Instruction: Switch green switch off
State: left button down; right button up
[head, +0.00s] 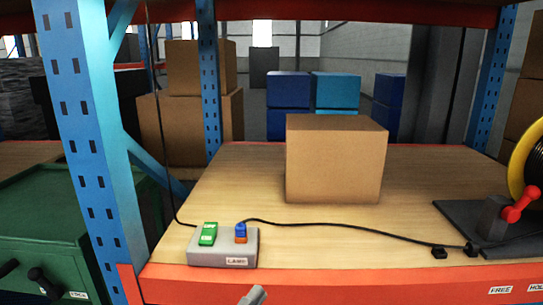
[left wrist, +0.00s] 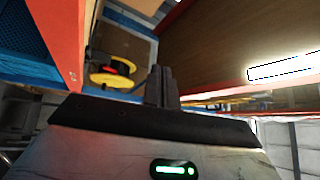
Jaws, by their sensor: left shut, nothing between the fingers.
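A grey switch box (head: 222,260) sits near the front left of the wooden shelf, with a small label on its front. The green switch (head: 208,234) is on the left of its top. A blue-and-orange switch (head: 240,232) is beside it on the right. A grey tip, which looks like my left gripper (head: 253,295), shows at the bottom edge, below and in front of the box, apart from the switches. In the left wrist view my left gripper (left wrist: 160,86) has its dark fingers together, with nothing between them. My right gripper is not in view.
A cardboard box (head: 335,160) stands mid-shelf behind the switches. A black cable (head: 340,228) runs right toward a yellow reel (head: 525,165) with a red handle (head: 520,200). A blue upright (head: 85,150) stands left. The orange front beam (head: 400,280) borders the shelf.

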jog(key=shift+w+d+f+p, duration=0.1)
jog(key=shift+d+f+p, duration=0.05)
jog(key=shift+p, duration=0.35)
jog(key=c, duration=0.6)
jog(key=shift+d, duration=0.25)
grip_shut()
pick_arm(q)
jog(key=s+a+f+n+g+y, duration=0.3)
jog(key=s+a+f+n+y, duration=0.1)
jog(key=f+n, duration=0.5)
jog(key=s+a+f+n+g+y, duration=0.3)
jog(key=s+a+f+n+y, duration=0.2)
jog(key=s+f+n, duration=0.4)
jog(key=shift+a+n+g, duration=0.4)
jog(key=shift+a+n, duration=0.2)
jog(key=shift+n, duration=0.2)
